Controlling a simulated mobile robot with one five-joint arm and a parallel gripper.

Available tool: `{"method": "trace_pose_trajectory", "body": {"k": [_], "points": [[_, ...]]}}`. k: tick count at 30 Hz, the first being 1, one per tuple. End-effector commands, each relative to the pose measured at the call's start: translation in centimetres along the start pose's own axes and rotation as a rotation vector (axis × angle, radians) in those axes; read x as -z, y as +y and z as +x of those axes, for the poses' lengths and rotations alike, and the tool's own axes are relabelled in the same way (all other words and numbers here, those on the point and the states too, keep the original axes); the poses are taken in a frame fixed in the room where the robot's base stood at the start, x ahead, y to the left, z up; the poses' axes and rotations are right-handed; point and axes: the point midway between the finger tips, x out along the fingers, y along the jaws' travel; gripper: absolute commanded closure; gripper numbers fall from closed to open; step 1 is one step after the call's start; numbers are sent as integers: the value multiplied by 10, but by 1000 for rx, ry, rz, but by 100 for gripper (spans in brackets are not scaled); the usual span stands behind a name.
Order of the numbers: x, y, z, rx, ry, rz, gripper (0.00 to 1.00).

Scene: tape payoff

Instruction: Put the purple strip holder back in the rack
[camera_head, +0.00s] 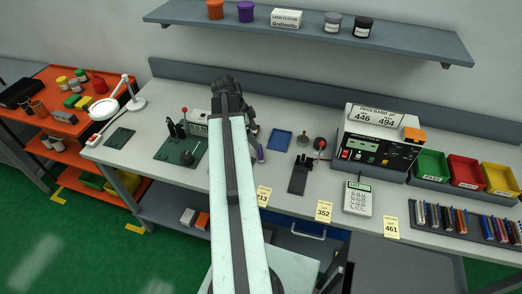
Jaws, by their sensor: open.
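A small purple piece (261,155), which looks like the purple strip holder, shows on the grey bench just right of my arm. Part of it may be hidden by the arm. The dark rack (448,233) lies at the right end of the bench, with several coloured holders standing in it in a row; its slots are too small to make out. My gripper (250,127) is open and mostly hidden behind my forearm; dark parts of it show at the arm's right side, close above the purple piece. I see nothing held in it.
A blue tray (280,140), a dark stand (299,178) and a keypad device (358,198) stand between the purple piece and the rack. A meter box (375,140) and coloured bins (466,171) are behind. A shelf (310,30) overhangs the back. A green mat (178,152) is left.

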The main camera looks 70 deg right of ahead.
Motion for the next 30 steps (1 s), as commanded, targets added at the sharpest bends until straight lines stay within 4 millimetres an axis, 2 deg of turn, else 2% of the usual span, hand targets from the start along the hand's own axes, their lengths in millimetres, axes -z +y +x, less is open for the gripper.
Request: {"method": "trace_pose_trajectory", "body": {"k": [4,9,14,16,24,30], "points": [[2,0,6,-2,2,12,15],[-1,0,28,-2,1,10,15],[1,0,29,-2,1,8,15],[-1,1,35,-2,1,8,15],[-7,2,80,-2,1,10,15],[-4,1,79,-1,1,8,15]]}}
